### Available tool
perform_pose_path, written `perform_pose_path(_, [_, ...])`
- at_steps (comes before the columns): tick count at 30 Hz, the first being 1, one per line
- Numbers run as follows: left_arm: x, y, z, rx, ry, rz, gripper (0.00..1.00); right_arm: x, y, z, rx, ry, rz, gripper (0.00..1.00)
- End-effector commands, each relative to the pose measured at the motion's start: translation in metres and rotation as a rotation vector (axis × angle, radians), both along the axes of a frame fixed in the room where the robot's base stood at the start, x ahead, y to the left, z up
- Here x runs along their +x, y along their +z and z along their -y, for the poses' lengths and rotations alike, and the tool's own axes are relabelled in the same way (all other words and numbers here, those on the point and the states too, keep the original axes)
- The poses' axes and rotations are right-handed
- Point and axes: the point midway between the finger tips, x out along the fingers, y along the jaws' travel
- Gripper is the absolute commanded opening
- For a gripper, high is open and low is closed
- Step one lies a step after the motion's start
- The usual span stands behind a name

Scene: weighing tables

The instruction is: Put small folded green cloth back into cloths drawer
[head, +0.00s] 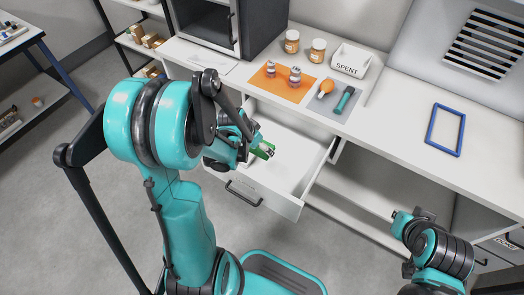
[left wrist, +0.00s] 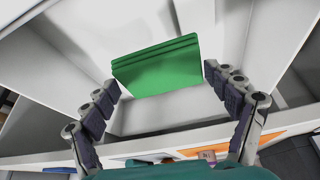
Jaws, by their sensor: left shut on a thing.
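The folded green cloth (head: 263,150) is held at the tips of my left gripper (head: 256,147), over the open white drawer (head: 296,152). In the left wrist view the cloth (left wrist: 158,68) is a thick folded block between the fingertips of my left gripper (left wrist: 162,82), which is shut on it. The drawer's pale inside lies beneath the cloth; my arm hides its left part. The visible part of the drawer floor looks empty. My right gripper (head: 404,222) is at the lower right, away from the drawer; its finger opening is unclear.
A dark cabinet stands behind.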

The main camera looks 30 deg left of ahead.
Motion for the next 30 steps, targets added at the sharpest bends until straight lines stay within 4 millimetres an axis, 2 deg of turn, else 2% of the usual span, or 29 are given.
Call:
perform_pose_path(1, [0.01,-0.013,-0.01,0.0,0.003,0.0,0.64,0.0,-0.01,0.0,0.0,0.0,0.0,0.0])
perform_pose_path(6, [0.037,-0.036,-0.038,0.001,0.003,0.0,0.64,0.0,-0.025,0.0,0.0,0.0,0.0,0.0])
perform_pose_path(12, [0.054,-0.048,-0.055,0.0,0.001,-0.001,0.64,0.0,-0.033,0.0,0.0,0.0,0.0,0.0])
perform_pose_path(17, [0.056,-0.058,-0.057,0.0,0.0,-0.001,0.64,0.0,-0.038,0.0,0.0,0.0,0.0,0.0])
perform_pose_path(23, [0.056,-0.088,-0.057,0.0,0.0,-0.001,0.64,0.0,-0.057,0.0,0.0,0.0,0.0,0.0])
perform_pose_path(30, [0.056,-0.088,-0.056,0.0,0.0,-0.001,0.64,0.0,-0.055,0.0,0.0,0.0,0.0,0.0])
